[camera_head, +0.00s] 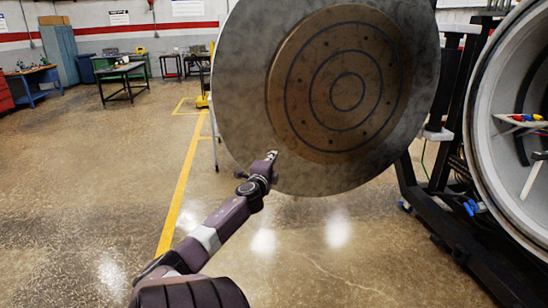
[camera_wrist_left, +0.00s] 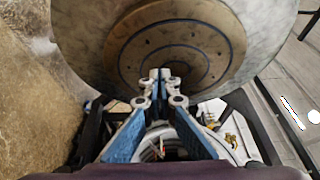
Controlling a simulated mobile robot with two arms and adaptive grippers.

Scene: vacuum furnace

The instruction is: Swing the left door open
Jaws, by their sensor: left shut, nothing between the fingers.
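The left door (camera_head: 240,100) is a large round grey disc with a brown inner plate and dark concentric rings. It stands swung out from the furnace, its face toward me. It also fills the top of the left wrist view (camera_wrist_left: 85,50). My left gripper (camera_head: 272,155) is at the lower left part of the door's face. In the left wrist view its fingers (camera_wrist_left: 160,75) are shut together with nothing between them. They overlap the door's brown plate in the picture; I cannot tell whether they touch it. My right gripper is not in view.
The open furnace chamber (camera_head: 500,170) with its pale rim is at the right, on a black frame (camera_head: 440,210). Workbenches (camera_head: 122,75) and a blue cabinet (camera_head: 60,50) stand far back left. The floor (camera_head: 90,190) at left is clear, with a yellow line (camera_head: 182,185).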

